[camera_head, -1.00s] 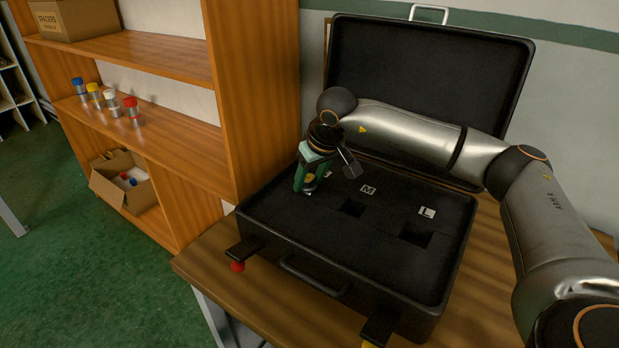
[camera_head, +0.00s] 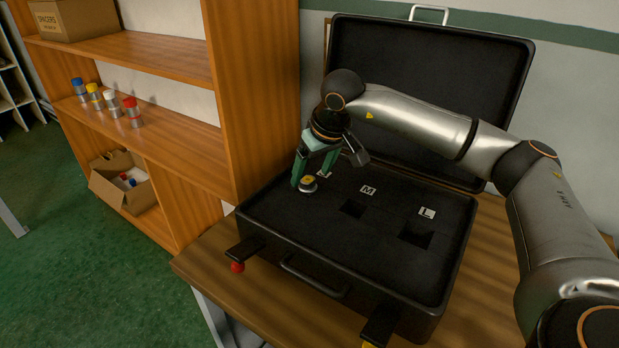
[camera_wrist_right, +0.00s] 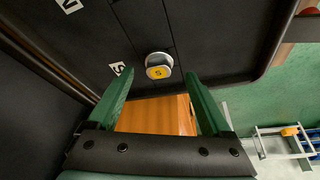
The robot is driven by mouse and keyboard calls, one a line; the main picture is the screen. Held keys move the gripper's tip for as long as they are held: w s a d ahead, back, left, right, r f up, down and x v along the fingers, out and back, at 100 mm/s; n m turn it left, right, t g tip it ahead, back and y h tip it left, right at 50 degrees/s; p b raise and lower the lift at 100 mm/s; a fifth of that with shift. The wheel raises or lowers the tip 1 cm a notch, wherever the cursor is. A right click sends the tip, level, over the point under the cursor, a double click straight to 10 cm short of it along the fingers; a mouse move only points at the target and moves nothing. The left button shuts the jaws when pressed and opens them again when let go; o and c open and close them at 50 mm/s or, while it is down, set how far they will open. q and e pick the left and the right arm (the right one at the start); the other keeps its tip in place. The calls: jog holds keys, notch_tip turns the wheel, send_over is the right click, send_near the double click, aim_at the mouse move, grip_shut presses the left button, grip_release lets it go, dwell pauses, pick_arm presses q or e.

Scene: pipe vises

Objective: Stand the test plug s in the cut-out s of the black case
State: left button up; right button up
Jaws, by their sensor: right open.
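The test plug s (camera_head: 309,184), a grey-sided piece with a yellow cap, stands upright at the left cut-out of the black case (camera_head: 390,275). My left gripper is not in view.
The M cut-out (camera_head: 352,208) and L cut-out (camera_head: 416,234) are empty. The raised case lid (camera_head: 430,80) stands behind my right arm. A wooden shelf (camera_head: 250,100) with several capped jars is close on the left. The case rests on a wooden table (camera_head: 260,310).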

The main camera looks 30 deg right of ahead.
jog(key=v, duration=0.8)
jog(key=shift+r, duration=0.3)
